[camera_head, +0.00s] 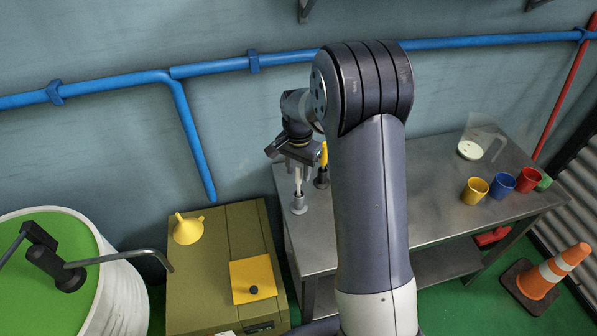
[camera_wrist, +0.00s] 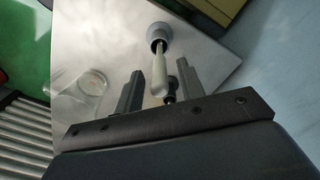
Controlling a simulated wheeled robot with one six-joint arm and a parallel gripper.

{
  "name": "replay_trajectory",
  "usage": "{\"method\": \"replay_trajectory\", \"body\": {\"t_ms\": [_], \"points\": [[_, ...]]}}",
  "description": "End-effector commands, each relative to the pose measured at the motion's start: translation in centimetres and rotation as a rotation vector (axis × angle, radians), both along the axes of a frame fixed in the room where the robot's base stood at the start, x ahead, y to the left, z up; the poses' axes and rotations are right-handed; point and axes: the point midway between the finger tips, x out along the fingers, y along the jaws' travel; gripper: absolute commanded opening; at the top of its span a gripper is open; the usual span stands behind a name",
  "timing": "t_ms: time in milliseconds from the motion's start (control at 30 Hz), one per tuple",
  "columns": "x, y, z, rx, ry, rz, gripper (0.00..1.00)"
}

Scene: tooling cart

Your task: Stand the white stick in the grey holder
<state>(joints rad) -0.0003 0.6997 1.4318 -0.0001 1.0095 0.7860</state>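The white stick (camera_head: 298,178) stands roughly upright, with its lower end at the mouth of the grey holder (camera_head: 299,205) near the left end of the metal table. In the wrist view the stick (camera_wrist: 159,74) runs into the round opening of the grey holder (camera_wrist: 158,32). My gripper (camera_head: 296,167) is above the holder, around the upper part of the stick. In the wrist view my gripper (camera_wrist: 160,70) is open, with a gap between the stick and each finger. The depth of the stick inside the holder is hidden.
A yellow stick (camera_head: 323,153) in a dark holder (camera_head: 321,179) stands close behind, to the right. Yellow (camera_head: 475,190), blue (camera_head: 502,184) and red (camera_head: 528,180) cups and a clear vessel (camera_head: 480,142) are at the table's right. The table (camera_head: 430,215) between is clear where visible.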

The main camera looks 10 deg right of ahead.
Motion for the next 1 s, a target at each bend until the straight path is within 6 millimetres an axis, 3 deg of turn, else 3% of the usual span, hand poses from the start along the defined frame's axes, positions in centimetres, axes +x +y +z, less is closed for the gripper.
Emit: {"method": "replay_trajectory", "body": {"t_ms": [300, 500, 700, 1000], "points": [[0.1, 0.0, 6.8, 0.0, -0.006, 0.0, 0.37], [0.0, 0.0, 9.8, 0.0, -0.003, 0.0, 0.37], [0.0, 0.0, 10.9, 0.0, 0.0, 0.0, 0.37], [0.0, 0.0, 10.8, 0.0, 0.001, 0.0, 0.37]]}}
